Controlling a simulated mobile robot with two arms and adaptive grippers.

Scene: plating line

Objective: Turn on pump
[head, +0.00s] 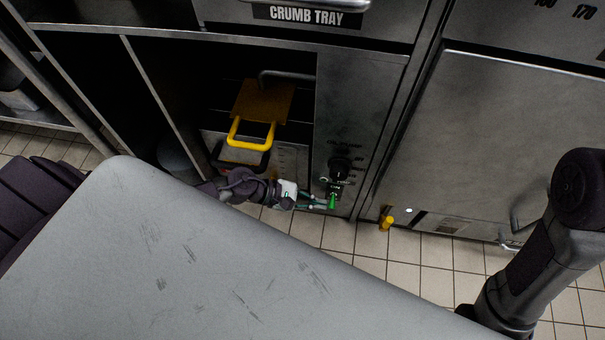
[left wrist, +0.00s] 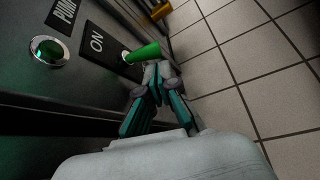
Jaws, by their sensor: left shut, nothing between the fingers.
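The pump control panel (head: 341,137) is on the metal front of the cabinet. In the left wrist view it carries a "PUMP" label (left wrist: 65,12), a black "ON" label (left wrist: 97,42) and a round green indicator (left wrist: 48,50) in a metal ring. A green switch lever (left wrist: 142,53) sticks out beside the "ON" label; it also shows in the head view (head: 332,202). My left gripper (left wrist: 158,75) is shut and empty, its fingertips right at the lever; I cannot tell whether they touch it. My right gripper is not in view.
A black knob (head: 340,172) sits above the switch. A yellow handle (head: 252,142) stands inside the open cabinet to the left. A yellow valve handle (head: 387,222) is low on the right. Tiled floor (head: 440,270) lies below.

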